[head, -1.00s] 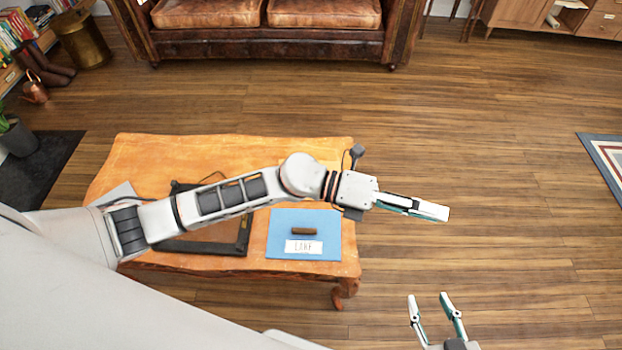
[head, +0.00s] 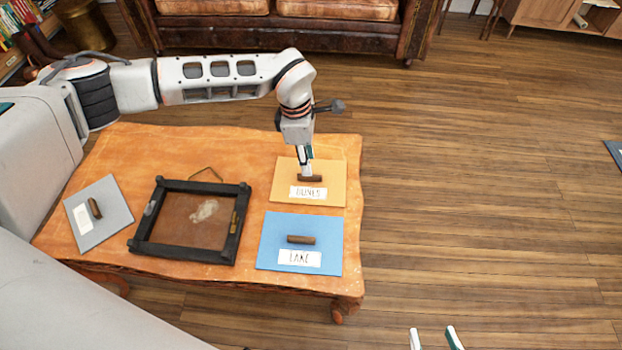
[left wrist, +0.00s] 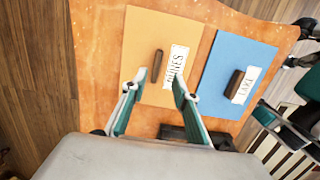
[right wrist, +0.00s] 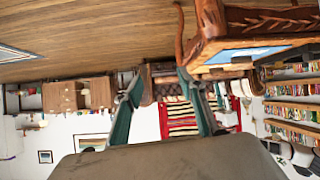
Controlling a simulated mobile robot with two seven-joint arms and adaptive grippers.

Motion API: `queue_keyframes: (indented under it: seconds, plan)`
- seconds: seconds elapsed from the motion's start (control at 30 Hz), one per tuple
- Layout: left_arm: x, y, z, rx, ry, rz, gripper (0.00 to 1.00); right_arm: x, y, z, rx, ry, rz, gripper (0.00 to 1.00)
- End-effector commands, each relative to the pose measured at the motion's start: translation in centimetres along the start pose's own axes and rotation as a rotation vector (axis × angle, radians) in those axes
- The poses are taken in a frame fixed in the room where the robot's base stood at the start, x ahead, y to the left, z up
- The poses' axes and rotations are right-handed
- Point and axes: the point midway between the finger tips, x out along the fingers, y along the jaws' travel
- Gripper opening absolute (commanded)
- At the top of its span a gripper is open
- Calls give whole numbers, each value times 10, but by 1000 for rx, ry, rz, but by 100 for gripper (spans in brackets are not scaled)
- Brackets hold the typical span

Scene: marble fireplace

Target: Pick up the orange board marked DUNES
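The orange board marked DUNES (head: 334,183) lies flat on the wooden table's right side, with a dark brown handle (head: 314,178) above its white label. My left gripper (head: 305,172) points down at this handle. In the left wrist view its fingers (left wrist: 155,88) are open and empty, with the handle (left wrist: 157,66) just ahead of the gap between the tips on the orange board (left wrist: 140,40). Whether the tips touch the board cannot be told. My right gripper (head: 434,340) is open and empty, low and right of the table; its fingers also show in the right wrist view (right wrist: 160,88).
On the table (head: 150,150) are a blue LAKE board (head: 333,232) just in front of the orange one, a black-framed tray (head: 188,250) and a grey board (head: 112,222) at left. A leather sofa (head: 270,35) stands behind.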

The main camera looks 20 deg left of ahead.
Motion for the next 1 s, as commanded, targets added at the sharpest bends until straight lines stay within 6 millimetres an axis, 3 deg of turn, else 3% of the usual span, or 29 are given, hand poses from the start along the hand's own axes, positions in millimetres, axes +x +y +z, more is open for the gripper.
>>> queue_keyframes:
  seconds: [0.03, 0.27, 0.43, 0.53, 0.7, 0.83, 0.87, 0.97, 1.0]
  plan:
    - [12, -2, -1, -1, 2, -9, 29, 1, -3, 5, 6, -6, -5, 40]
    - [29, -1, -1, -2, -1, -8, 29, 4, -9, -7, 28, 23, -16, 40]
    - [56, 2, -7, -3, 0, -16, 29, 6, -16, -2, 63, 22, -24, 40]
    - [70, 2, -7, -2, 0, -16, 29, 7, -20, -10, 88, 43, -28, 40]
    - [74, 5, -5, -1, -3, -6, 29, 9, -20, -32, 104, 89, -28, 40]
    - [71, 6, -5, 0, -4, -3, 29, 9, -18, -34, 102, 92, -27, 40]
    - [71, 6, -5, 0, -4, -3, 27, 9, -18, -34, 101, 91, -27, 40]
    - [71, 6, -5, -1, -4, -3, 1, 9, -18, -31, 98, 85, -28, 40]
    - [71, 6, -5, -1, -4, -3, 0, 9, -19, -30, 98, 83, -28, 40]
